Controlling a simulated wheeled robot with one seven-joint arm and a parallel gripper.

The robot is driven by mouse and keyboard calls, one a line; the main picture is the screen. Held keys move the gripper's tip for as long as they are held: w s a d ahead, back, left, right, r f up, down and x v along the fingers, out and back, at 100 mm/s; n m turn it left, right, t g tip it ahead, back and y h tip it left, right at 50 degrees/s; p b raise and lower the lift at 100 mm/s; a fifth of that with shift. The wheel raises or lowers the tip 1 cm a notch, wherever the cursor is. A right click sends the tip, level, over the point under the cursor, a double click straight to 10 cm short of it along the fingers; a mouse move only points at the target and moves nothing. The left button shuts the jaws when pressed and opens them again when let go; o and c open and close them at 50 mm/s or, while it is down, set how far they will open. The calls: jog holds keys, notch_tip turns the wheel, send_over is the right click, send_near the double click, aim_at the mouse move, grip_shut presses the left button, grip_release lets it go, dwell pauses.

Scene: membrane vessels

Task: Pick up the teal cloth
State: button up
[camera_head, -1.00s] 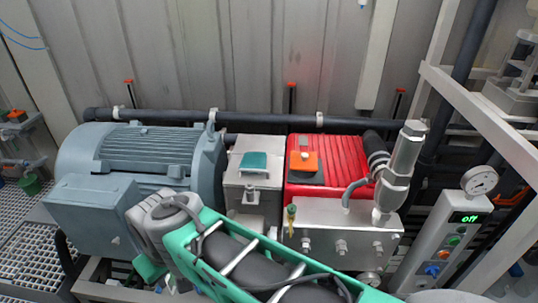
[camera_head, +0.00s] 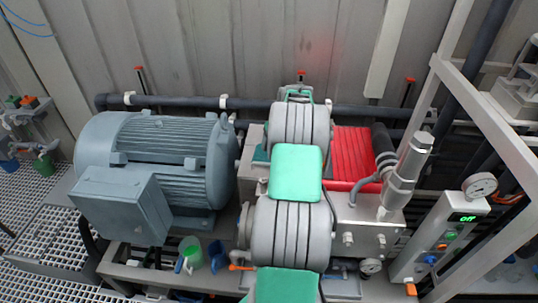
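The teal cloth (camera_head: 260,156) lies on the grey metal box between the blue-grey motor and the red ribbed cover. Only a thin strip of it shows at the left edge of my arm; the rest is hidden. My arm, grey with green panels, reaches from the bottom of the picture up over the box and the red cover. My gripper is hidden behind the arm, so I cannot see its fingers or whether it touches the cloth.
The large motor (camera_head: 158,165) stands left of my arm. The red cover (camera_head: 352,155), a metal valve (camera_head: 405,170) and a control box (camera_head: 438,238) reading "off" stand right. A green cup (camera_head: 191,252) and a blue cup (camera_head: 217,256) stand below. A dark pipe (camera_head: 180,103) runs behind.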

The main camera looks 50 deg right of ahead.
jog(key=b+x, duration=0.4)
jog(key=x, duration=0.4)
jog(key=shift+w+a+f, duration=0.1)
jog(key=shift+f, duration=0.2)
jog(key=shift+w+f+b, duration=0.3)
jog(key=shift+f+b, duration=0.2)
jog(key=shift+b, duration=0.05)
jog(key=shift+w+f+b, duration=0.1)
jog(key=shift+f+b, duration=0.4)
jog(key=shift+c, duration=0.5)
jog(key=c, duration=1.4)
